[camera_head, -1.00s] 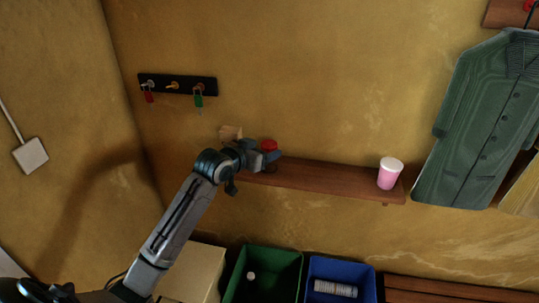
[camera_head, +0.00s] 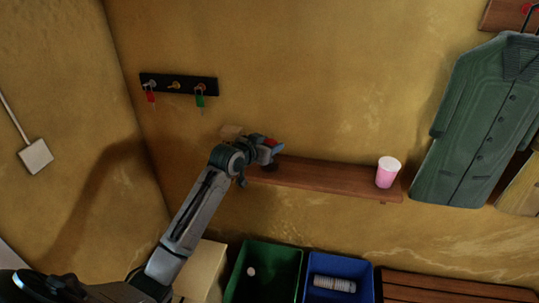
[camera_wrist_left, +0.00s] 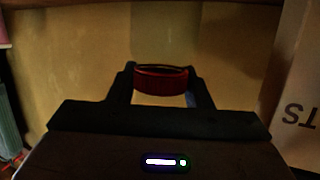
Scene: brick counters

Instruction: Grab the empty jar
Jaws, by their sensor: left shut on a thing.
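The jar has a red lid (camera_head: 271,143) and stands at the left part of the wall shelf (camera_head: 325,177). In the head view my gripper hides most of it. In the left wrist view the red lid (camera_wrist_left: 161,80) sits between the two dark fingers, and a faint clear body seems to show above it. My left gripper (camera_head: 272,148) is shut on the jar at its lid; it also shows in the left wrist view (camera_wrist_left: 162,92). Whether the jar is empty I cannot tell. My right gripper is not in view.
A cardboard box (camera_head: 231,132) stands close left of the jar. A pink cup (camera_head: 387,172) stands at the shelf's right end. A green bin (camera_head: 286,268) and a blue bin (camera_head: 335,265) are below. Keys hang on a black rack (camera_head: 178,84).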

